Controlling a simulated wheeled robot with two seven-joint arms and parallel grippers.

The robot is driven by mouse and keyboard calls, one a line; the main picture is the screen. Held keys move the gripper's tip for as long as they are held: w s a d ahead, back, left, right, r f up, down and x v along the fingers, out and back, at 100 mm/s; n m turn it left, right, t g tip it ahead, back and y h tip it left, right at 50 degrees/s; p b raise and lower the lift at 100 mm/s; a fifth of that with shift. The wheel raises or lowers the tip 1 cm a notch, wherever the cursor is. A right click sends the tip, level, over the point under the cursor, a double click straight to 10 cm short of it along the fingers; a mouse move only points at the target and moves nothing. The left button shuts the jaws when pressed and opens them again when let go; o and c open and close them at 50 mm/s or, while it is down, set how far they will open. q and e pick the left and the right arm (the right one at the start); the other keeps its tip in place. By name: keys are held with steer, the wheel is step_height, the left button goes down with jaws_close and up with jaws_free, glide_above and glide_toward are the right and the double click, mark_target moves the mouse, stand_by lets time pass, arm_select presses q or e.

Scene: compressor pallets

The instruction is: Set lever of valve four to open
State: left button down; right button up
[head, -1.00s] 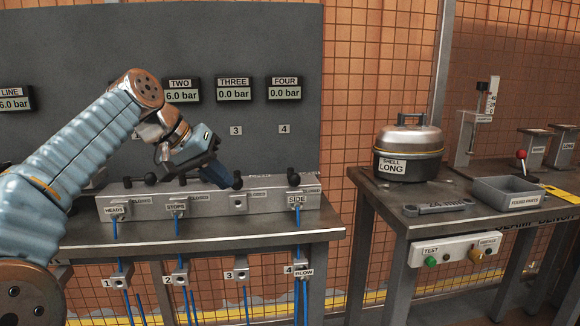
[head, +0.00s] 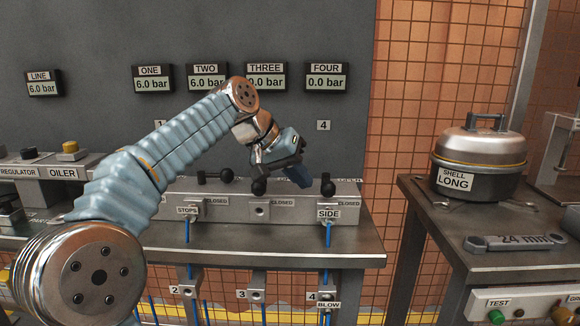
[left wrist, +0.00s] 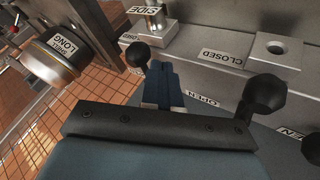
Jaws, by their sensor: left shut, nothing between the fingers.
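The lever of valve four shows as a black ball knob (head: 327,185) above the SIDE tag (head: 329,214) at the right end of the valve block (head: 290,211). Its knob (left wrist: 138,55) also shows in the left wrist view, close beside my fingertips; whether they touch is unclear. My left gripper (head: 301,177) is shut and empty, just left of that knob. Its blue fingers (left wrist: 163,82) show in the left wrist view. Gauge four (head: 326,83) reads 0.0 bar. My right gripper is not in view.
The knob of valve three's lever (head: 259,187) stands left of my gripper and at right in the wrist view (left wrist: 265,95). Valve two's lever (head: 213,176) lies sideways. A pot labelled SHELL LONG (head: 480,160) and a wrench (head: 515,243) are on the right bench.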

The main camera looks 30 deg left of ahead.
arm_select(q)
steer(key=shift+x, duration=1.35)
arm_select(e)
steer(key=shift+f, duration=0.1)
